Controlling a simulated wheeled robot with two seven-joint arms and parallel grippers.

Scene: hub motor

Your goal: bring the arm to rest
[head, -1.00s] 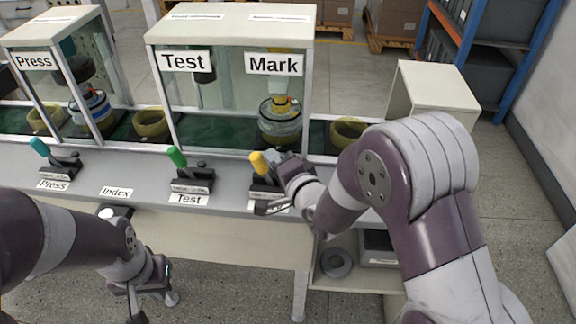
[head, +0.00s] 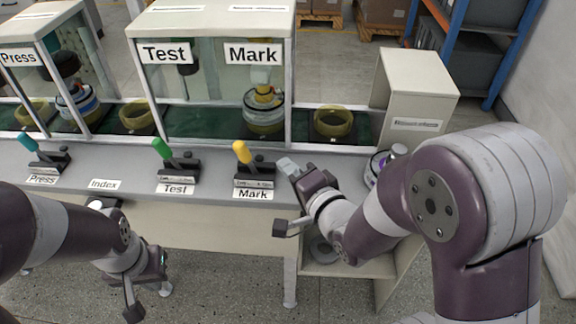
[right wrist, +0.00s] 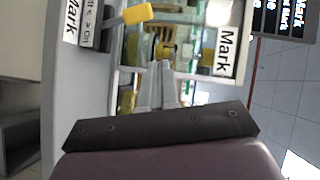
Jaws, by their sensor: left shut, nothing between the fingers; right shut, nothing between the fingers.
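My right gripper (head: 287,165) is shut and empty, just right of the Mark lever (head: 242,152) with its yellow handle, and apart from it. In the right wrist view its two pale fingers (right wrist: 156,86) lie together with nothing between them, and the yellow handle (right wrist: 130,15) shows beyond them at upper left. My right arm reaches in from the right over the bench front. My left gripper (head: 150,265) hangs low in front of the bench at the left, clear of the levers; its fingertips are hard to make out.
The bench carries a teal Press lever (head: 27,141), a green Test lever (head: 161,148) and glazed stations over a green conveyor. A hub motor (head: 263,110) sits under Mark. A white and purple round part (head: 378,165) lies beside my right arm. A beige box (head: 415,95) stands behind.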

